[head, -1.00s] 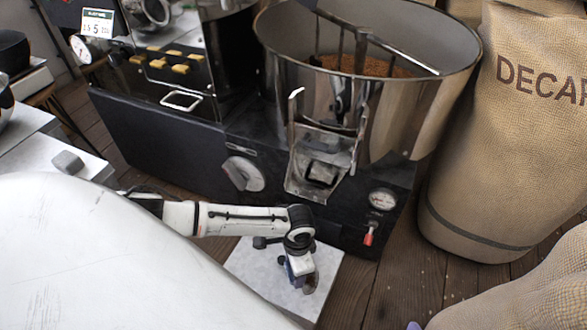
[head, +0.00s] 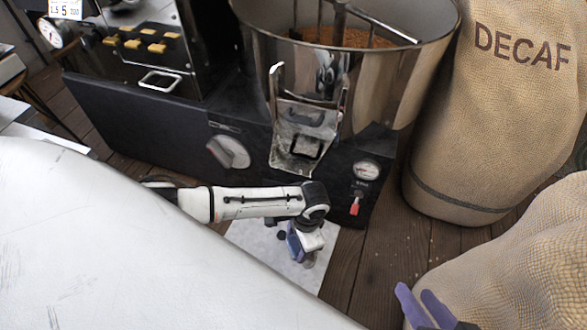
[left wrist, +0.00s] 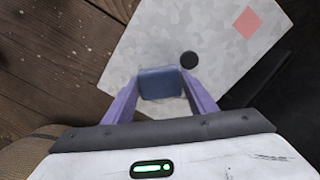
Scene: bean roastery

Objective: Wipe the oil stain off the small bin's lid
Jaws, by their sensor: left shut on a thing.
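My left gripper (head: 304,250) is over a pale grey mottled panel (head: 262,248), apparently the small bin's lid, on the floor side of the roaster. In the left wrist view the left gripper (left wrist: 160,80) is shut on a blue-grey block-like pad (left wrist: 160,86). The pad is in front of the pale lid (left wrist: 185,40); I cannot tell whether it touches. A round black knob (left wrist: 189,60) and a pinkish-red diamond mark (left wrist: 247,23) show on the lid. No clear oil stain shows; the pad and gripper hide part of the lid. My right gripper (head: 416,292) is empty, its purple fingers apart, at the bottom right.
The black roaster base (head: 160,125) with its steel drum tray (head: 385,85) and chute (head: 300,140) stands just behind the lid. A DECAF sack (head: 490,130) and another sack (head: 510,260) stand at the right. Wooden floor (head: 375,255) shows between.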

